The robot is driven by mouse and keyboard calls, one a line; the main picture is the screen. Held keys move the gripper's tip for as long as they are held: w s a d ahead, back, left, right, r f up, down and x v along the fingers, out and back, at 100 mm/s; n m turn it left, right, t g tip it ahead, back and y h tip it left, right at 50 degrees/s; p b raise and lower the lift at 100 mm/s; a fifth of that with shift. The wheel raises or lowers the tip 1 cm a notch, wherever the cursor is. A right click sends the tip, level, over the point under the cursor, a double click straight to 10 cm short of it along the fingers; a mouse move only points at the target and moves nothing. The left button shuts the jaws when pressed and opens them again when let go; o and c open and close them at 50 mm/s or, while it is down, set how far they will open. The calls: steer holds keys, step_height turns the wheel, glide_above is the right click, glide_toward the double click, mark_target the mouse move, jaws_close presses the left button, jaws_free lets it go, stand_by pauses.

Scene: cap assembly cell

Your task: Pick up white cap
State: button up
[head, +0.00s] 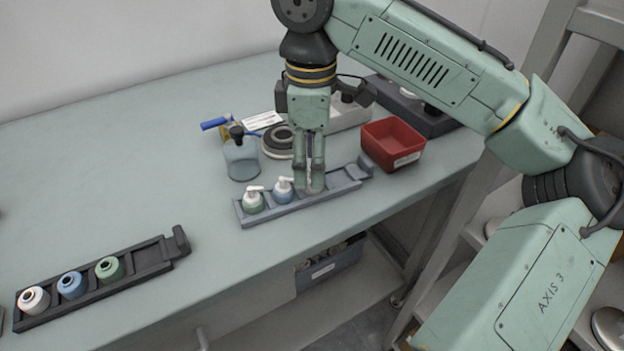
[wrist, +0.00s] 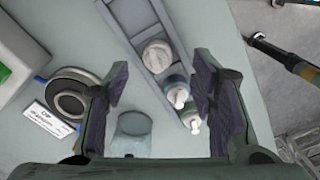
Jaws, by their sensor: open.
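A round white piece (wrist: 157,56) sits in a slot of the grey tray (wrist: 128,18), seen from above in the wrist view. I cannot tell whether it is a lone cap or has a bottle beneath it. My gripper (head: 311,186) points down over this tray (head: 330,192) in the head view and largely hides the piece there. In the wrist view my gripper (wrist: 160,80) has its fingers well apart, with no clear contact. A blue bottle with white pump top (head: 283,189) and a green one (head: 253,199) stand to the left.
A dark tray (head: 150,262) at front left holds white (head: 33,300), blue (head: 71,285) and green (head: 109,269) round pieces. A red bin (head: 393,144), clear container (head: 241,158) and black ring (head: 278,141) stand nearby. The table's left middle is clear.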

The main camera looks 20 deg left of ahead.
step_height(320, 180, down, 3)
steer(key=shift+w+f, duration=0.15)
steer(key=c, duration=0.8)
steer(key=shift+o, duration=0.2)
